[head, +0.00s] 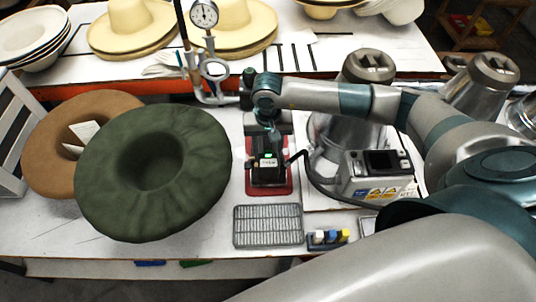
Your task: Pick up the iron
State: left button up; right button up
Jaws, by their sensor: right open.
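The iron (266,178) is a dark, compact thing sitting on a red pad (289,187) near the middle of the white table. A dark hose runs from its right side towards a grey control box (378,177) with a display. My right arm reaches in from the right, and its wrist is above the back of the iron. My right gripper (269,150) points down over the iron and is open. It overlaps the iron in the picture, so I cannot tell if they touch. The fingertips are partly hard to make out. My left gripper is not in view.
A green felt hat (203,181) and a brown one (52,133) lie at the left. A wire rack (268,226) and small bottles (328,237) are in front of the pad. A gauge (204,14) stands behind. Metal hat blocks (368,68) stand at the right.

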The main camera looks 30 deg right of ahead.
dwell(0.4)
grip_shut()
jog(key=shift+w+r, duration=0.15)
